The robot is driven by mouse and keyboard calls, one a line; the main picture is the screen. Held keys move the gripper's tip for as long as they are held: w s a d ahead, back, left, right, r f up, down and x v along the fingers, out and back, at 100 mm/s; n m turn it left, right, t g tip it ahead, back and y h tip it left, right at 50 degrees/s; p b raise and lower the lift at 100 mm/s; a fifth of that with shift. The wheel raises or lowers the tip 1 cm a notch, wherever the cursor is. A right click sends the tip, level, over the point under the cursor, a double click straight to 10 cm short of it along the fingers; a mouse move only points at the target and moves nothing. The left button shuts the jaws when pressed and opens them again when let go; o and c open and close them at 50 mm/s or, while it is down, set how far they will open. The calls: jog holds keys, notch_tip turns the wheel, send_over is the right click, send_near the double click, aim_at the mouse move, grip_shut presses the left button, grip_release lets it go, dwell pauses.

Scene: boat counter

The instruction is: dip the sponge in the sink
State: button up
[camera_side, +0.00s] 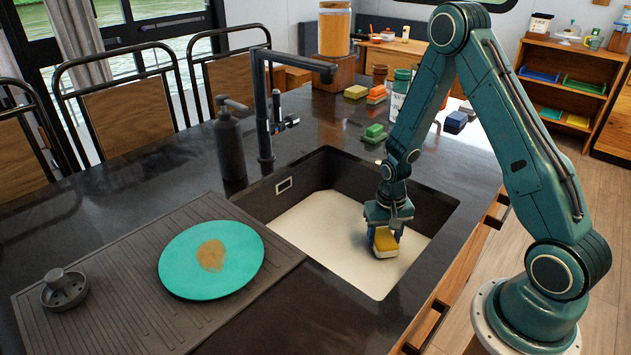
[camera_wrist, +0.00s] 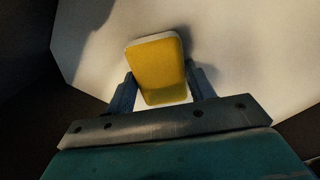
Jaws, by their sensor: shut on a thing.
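A yellow sponge with a white layer (camera_side: 385,243) is between the fingers of my gripper (camera_side: 384,232), down inside the dark sink (camera_side: 300,175). The sink holds a pale, whitish surface (camera_side: 340,230), and the sponge is low over it or touching it; I cannot tell which. In the wrist view the sponge (camera_wrist: 157,70) shows its yellow face, with a finger of my gripper (camera_wrist: 160,92) on each side. The pale surface (camera_wrist: 240,50) lies behind it. My gripper is shut on the sponge.
A dark faucet (camera_side: 265,100) and soap dispenser (camera_side: 229,140) stand behind the sink's left side. A teal plate with a brown stain (camera_side: 190,270) and a drain strainer (camera_side: 64,289) lie on the ribbed drainboard (camera_side: 130,310). Several other sponges, one green (camera_side: 374,132), sit behind the sink.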

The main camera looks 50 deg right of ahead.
jog(key=shift+r, duration=3.05)
notch_tip(320, 180, up, 14)
dwell(0.5)
